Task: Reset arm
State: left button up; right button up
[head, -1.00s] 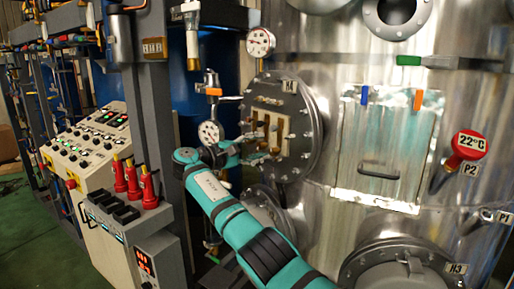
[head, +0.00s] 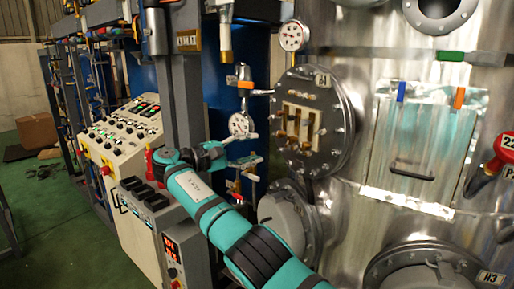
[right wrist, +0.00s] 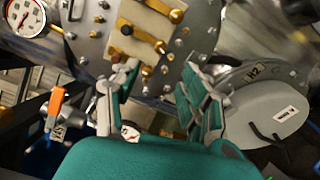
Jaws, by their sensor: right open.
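My right arm (head: 230,225), teal and grey, reaches up from the bottom of the head view. Its gripper (head: 218,150) is in front of the steel vessel's left side, left of the round bolted flange (head: 342,125) with brass fittings. In the right wrist view the right gripper (right wrist: 160,88) has its two fingers spread apart with nothing between them. The flange plate with brass handles (right wrist: 150,25) lies beyond the fingers. My left gripper is not in view.
A sloped control panel (head: 125,135) and a grey post (head: 183,90) stand at the left. Dial gauges (head: 292,36) and valves sit near the flange. A round cover labelled H2 (right wrist: 265,110) is right of the fingers. Green floor (head: 60,225) is clear at lower left.

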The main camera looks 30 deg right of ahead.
dwell(0.4)
notch_tip(320, 180, down, 36)
jog(key=w+n+t+y+b, duration=0.2)
jog(key=n+t+y+b, duration=0.15)
jog(key=n+y, duration=0.2)
jog(key=s+a+f+y, duration=0.15)
jog(key=s+f, duration=0.25)
jog(key=f, duration=0.6)
jog(key=s+f+n+y+b, duration=0.1)
jog(key=s+f+y, duration=0.1)
jog(key=s+f, duration=0.5)
jog(key=s+a+f+y, duration=0.1)
jog(key=s+f+y, duration=0.1)
jog(key=f, duration=1)
jog(key=s+a+f+m+g+y+b, duration=0.1)
jog(key=s+a+f+y, duration=0.1)
jog(key=s+f, duration=0.95)
jog(key=s+a+f+m+g+y+b, duration=0.1)
jog(key=s+a+f+g+y+b, duration=0.1)
jog(key=s+f, duration=0.95)
jog(key=s+f+m+y+b, duration=0.1)
jog(key=s+f+m, duration=0.1)
jog(key=s, duration=1.1)
jog(key=s+f+m+y+b, duration=0.1)
jog(key=s+f+m+y, duration=0.1)
jog(key=s, duration=1.2)
jog(key=shift+a+f+m, duration=0.4)
jog(key=shift+f+m, duration=0.05)
jog(key=shift+f, duration=0.35)
